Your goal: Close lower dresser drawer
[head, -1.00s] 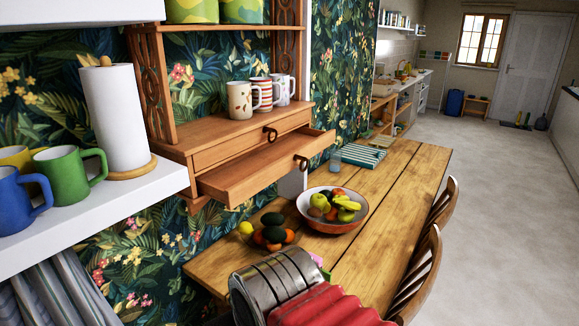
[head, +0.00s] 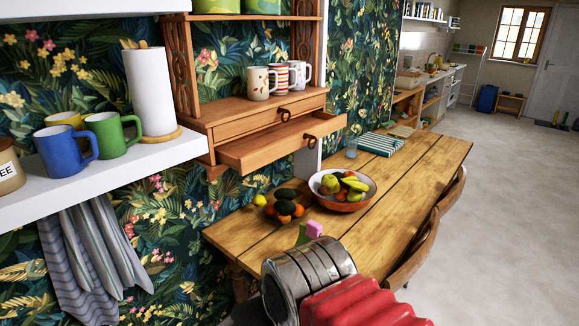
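The wooden dresser (head: 200,132) hangs on the patterned wall at the upper middle of the head view. Its lower drawer (head: 272,152) is pulled out over the table, with a dark ring handle (head: 311,139) on its front. The upper drawer (head: 250,124) above it looks shut. My arm, with a grey metal part and a red ribbed sleeve, rises from the bottom edge, in front of and below the drawer and well apart from it. My gripper is mostly hidden behind the arm. Small green and pink pieces show past the arm; I cannot tell whether they belong to it.
A wooden table (head: 400,190) stands below, with a fruit bowl (head: 342,197) and loose fruit (head: 283,208). Mugs (head: 262,84) stand on the dresser. A white shelf (head: 110,168) at left holds more mugs and a paper roll (head: 149,92). Chairs (head: 410,250) line the table's right side.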

